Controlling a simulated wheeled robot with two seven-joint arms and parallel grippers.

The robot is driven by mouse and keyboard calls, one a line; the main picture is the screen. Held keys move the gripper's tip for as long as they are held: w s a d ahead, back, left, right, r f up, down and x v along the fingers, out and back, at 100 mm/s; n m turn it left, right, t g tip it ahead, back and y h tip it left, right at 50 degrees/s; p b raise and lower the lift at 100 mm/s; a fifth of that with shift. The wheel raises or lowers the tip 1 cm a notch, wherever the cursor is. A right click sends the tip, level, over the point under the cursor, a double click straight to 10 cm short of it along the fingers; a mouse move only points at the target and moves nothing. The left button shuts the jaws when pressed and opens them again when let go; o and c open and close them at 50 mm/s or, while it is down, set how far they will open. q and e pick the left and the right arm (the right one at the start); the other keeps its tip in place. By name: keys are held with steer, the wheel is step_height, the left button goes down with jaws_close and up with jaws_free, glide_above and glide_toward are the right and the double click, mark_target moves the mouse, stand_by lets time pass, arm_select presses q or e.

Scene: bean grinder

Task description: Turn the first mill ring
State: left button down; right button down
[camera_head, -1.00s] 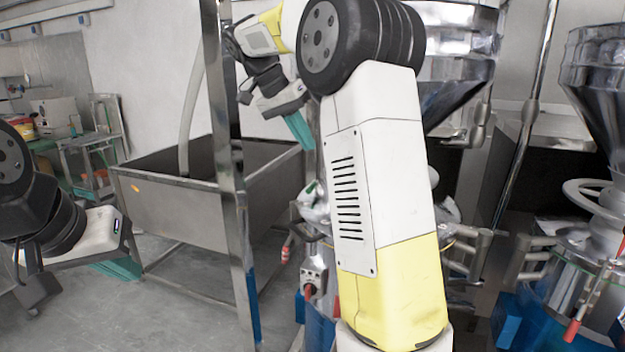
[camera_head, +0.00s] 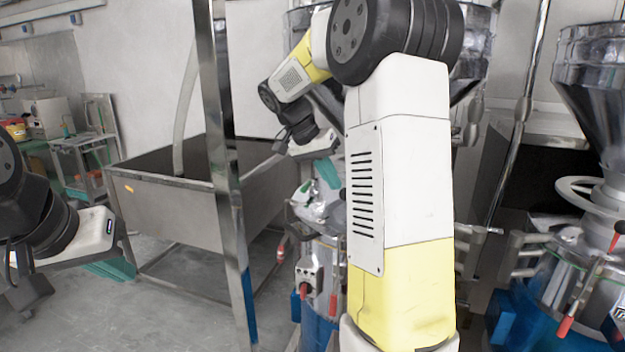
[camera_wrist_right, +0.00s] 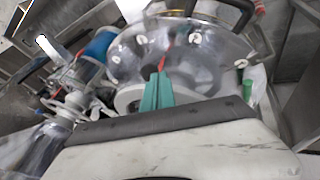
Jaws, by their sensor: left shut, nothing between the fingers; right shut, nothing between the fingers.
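The middle mill (camera_head: 318,262) stands behind my right arm, which hides most of it, including its ring, in the head view. In the right wrist view a shiny metal mill body (camera_wrist_right: 205,50) fills the top. A pale ring-like rim (camera_wrist_right: 128,98) shows beside the teal fingers of my right gripper (camera_wrist_right: 157,78). I cannot tell whether they touch it. My right gripper (camera_head: 328,172) is shut and empty, above the middle mill's left side. My left gripper (camera_head: 110,268) is shut and empty, low at the left. A second mill on the right has a pale ring (camera_head: 583,186) under its hopper.
A steel sink basin (camera_head: 165,200) stands left of centre, behind an upright steel post (camera_head: 226,170). A red-tipped lever (camera_head: 566,325) sticks out by the right mill. A green-topped table stands at the far left. The floor (camera_head: 170,320) at lower left is clear.

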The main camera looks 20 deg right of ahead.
steer(key=s+d+n, duration=0.1)
steer(key=s, duration=0.1)
steer(key=s+d+n+t, duration=0.1)
steer(key=d, duration=0.1)
steer(key=shift+s+n, duration=0.3)
steer(key=shift+s, duration=0.1)
steer(key=shift+w+a, duration=0.1)
